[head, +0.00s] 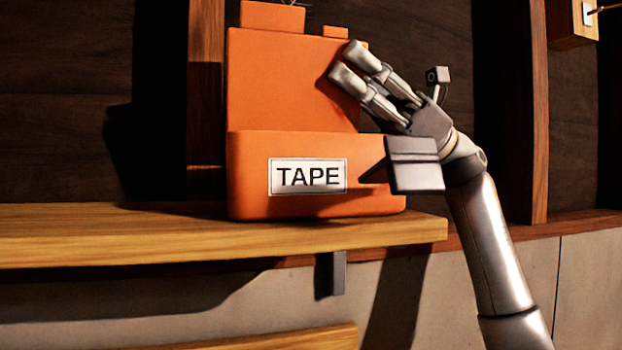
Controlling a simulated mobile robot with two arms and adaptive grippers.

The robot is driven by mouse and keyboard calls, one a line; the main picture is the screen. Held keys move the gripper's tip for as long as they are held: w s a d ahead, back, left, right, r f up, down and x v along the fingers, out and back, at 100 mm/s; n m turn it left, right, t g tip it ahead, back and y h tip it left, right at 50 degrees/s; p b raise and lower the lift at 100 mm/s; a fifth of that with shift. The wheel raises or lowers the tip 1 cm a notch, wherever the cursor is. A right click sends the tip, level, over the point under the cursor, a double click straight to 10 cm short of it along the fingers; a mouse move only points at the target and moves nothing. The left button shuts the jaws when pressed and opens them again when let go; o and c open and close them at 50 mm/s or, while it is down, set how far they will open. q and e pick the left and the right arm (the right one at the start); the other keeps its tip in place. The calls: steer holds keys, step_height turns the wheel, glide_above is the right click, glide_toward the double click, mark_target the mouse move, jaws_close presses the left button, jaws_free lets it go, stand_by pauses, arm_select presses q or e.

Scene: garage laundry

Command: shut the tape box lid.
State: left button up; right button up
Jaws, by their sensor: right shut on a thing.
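The orange tape box (245,175) stands on a wooden shelf, with a white "TAPE" label (307,176) on its front. Its orange lid (285,80) stands raised, upright behind the front wall. My right gripper (350,65) comes in from the lower right. Its fingertips are at the lid's upper right edge, shut on the lid. The fingers hide part of that edge. The inside of the box is hidden from this low angle. My left gripper is not in view.
The wooden shelf (150,235) has bare room left of the box and ends a little to its right. A dark bracket (338,272) is under it. A wooden post (206,100) and dark wall boards are behind. A wooden block (572,22) is at the upper right.

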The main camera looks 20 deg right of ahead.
steer(key=shift+s+a+f+n+g+h, duration=0.2)
steer(key=shift+s+n+g, duration=0.3)
steer(key=shift+n, duration=0.45)
steer(key=shift+s+d+f+n+g+h, duration=0.15)
steer(key=shift+s+n+g+h, duration=0.15)
steer(key=shift+n+g, duration=0.5)
steer(key=shift+s+a+f+n+g+h, duration=0.15)
steer(key=shift+s+n+g, duration=0.25)
steer(key=shift+n, duration=0.65)
steer(key=o, duration=0.9)
steer(key=shift+d, duration=0.1)
steer(key=shift+c, duration=0.2)
steer(key=d, duration=0.7)
steer(key=shift+s, duration=0.15)
